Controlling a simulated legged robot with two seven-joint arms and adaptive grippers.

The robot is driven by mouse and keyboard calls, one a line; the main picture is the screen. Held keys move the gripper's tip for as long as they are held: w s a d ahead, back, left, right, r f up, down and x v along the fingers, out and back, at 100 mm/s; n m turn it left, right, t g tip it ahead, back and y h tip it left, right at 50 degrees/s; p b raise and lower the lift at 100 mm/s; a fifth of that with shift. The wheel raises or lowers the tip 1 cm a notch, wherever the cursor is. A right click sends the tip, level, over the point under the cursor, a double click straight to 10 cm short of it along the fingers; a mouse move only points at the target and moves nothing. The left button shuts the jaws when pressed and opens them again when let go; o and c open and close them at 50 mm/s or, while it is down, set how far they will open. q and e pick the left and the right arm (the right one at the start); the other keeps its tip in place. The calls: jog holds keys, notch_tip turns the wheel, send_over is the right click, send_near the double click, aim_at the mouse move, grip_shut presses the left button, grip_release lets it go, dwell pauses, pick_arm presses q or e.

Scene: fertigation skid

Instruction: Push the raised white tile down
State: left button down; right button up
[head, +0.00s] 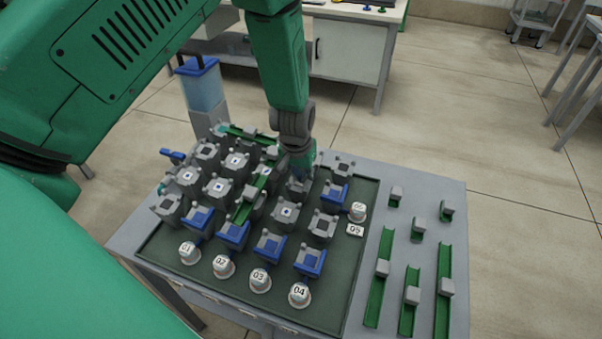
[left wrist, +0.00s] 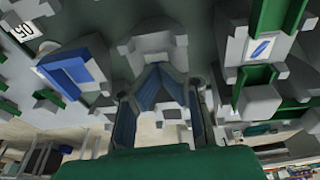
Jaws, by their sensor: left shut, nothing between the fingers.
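My left gripper (head: 301,173) points down over the back right part of the block grid, right at a grey-white block (head: 299,187). In the left wrist view the gripper (left wrist: 160,70) has its fingertips together, with nothing between them. The tips are at the edge of a pale block (left wrist: 152,42), which they partly cover. I cannot tell whether they touch it or whether this is the raised tile. Other grey-white blocks with square tops, such as one block (head: 287,212) in the middle, stand on the dark green board (head: 165,245). My right gripper is not in view.
Blue-and-grey blocks (head: 269,247) and numbered round white caps (head: 260,278) line the board's front. Green channels with grey blocks (head: 443,300) lie on the grey table (head: 455,200) at right. A blue-lidded container (head: 203,90) stands behind left.

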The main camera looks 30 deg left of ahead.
pick_arm(q)
jog(key=shift+w+r+p, duration=0.1)
jog(key=shift+r+p, duration=0.5)
jog(key=shift+r, duration=0.2)
notch_tip(320, 180, up, 6)
jog(key=p, duration=0.5)
jog(key=shift+r, duration=0.15)
